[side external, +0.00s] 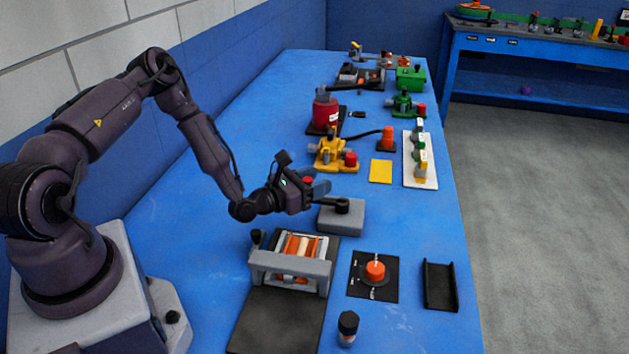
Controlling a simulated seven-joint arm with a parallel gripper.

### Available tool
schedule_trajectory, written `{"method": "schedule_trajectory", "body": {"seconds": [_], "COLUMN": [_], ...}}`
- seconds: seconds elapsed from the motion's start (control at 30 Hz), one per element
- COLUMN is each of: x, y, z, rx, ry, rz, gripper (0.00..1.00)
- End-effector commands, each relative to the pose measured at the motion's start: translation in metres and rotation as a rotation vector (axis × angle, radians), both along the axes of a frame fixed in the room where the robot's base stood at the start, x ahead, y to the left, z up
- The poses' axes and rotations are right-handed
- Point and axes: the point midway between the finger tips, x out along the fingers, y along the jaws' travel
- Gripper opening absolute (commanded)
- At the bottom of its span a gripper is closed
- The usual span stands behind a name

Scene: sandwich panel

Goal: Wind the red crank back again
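My gripper (318,187) is above the blue table, pointing right, near the middle of the side external view. A small red piece (308,180) shows at its fingers; it may be the red crank's handle, but I cannot tell whether the fingers hold it. Just below and right of the fingers is a grey box (350,222) with a black arm (341,204) on top. The join between the red piece and this arm is hidden by the gripper. The fingers are too small to show whether they are open or shut.
A grey-framed roller device (290,269) is in front of the box, with an orange dial (375,271) and black tray (439,285) to its right. Behind are a yellow device (331,152), a red cylinder (325,111) and a yellow square (381,171). The table's left side is clear.

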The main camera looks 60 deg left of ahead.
Motion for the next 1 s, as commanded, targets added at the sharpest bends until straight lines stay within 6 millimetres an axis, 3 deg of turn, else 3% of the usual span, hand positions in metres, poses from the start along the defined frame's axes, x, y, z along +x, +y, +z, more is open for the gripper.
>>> {"method": "schedule_trajectory", "body": {"seconds": [0.03,0.2,0.63,1.0], "x": [0.000,0.000,0.003,0.021], "y": [0.000,0.000,0.003,0.011], "z": [0.000,0.000,0.001,0.000], "rx": [0.000,0.000,0.004,0.008], "ry": [0.000,0.000,-0.002,-0.001], "rz": [0.000,0.000,-0.059,-0.335], "gripper": [0.39,0.00,0.00,0.00]}}
